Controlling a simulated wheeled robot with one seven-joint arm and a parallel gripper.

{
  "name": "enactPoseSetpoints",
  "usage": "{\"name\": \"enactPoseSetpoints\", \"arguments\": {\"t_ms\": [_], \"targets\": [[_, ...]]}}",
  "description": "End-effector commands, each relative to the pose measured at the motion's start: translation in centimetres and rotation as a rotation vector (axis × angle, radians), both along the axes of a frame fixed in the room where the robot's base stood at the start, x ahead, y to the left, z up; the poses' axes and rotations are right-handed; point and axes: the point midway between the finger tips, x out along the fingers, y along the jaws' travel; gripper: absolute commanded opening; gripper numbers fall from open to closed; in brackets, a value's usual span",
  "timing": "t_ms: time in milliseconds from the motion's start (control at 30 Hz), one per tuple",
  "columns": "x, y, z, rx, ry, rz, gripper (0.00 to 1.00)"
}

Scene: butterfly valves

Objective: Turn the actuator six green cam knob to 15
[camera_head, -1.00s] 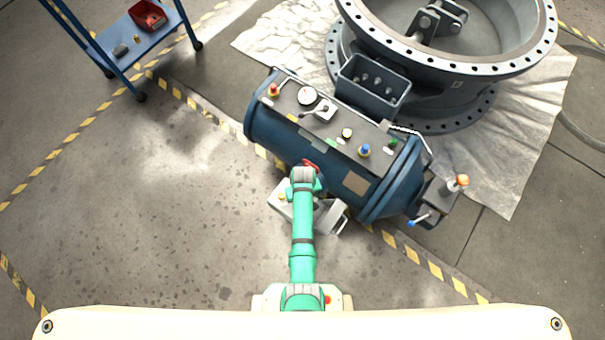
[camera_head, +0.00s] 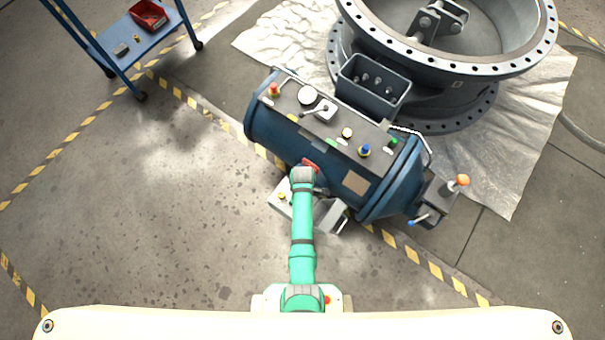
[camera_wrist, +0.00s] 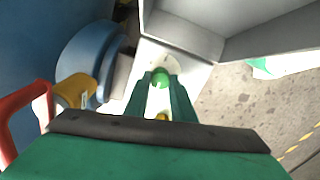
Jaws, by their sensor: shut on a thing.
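In the wrist view, my gripper (camera_wrist: 161,92) is shut on a round green knob (camera_wrist: 160,77), one green finger on each side of it. The knob stands on a pale plate or box face. Its scale marks are too small to read. A small yellow knob (camera_wrist: 162,117) shows nearer, between the fingers. In the head view, my arm reaches to the grey-white box (camera_head: 280,194) at the front of the blue actuator cylinder (camera_head: 273,128). There the arm hides my gripper and the green knob.
In the wrist view, a blue round housing (camera_wrist: 88,55), a yellow part (camera_wrist: 76,91) and a red handle (camera_wrist: 22,104) lie close at left. A grey box wall (camera_wrist: 225,28) stands close ahead. The large valve (camera_head: 440,60) is behind the actuator.

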Motion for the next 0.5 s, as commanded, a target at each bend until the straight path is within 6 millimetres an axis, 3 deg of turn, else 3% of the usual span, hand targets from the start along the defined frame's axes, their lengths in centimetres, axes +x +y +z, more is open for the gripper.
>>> {"name": "enactPoseSetpoints", "arguments": {"t_ms": [500], "targets": [[0.05,0.04,0.08,0.0,-0.001,0.071,0.0]]}}
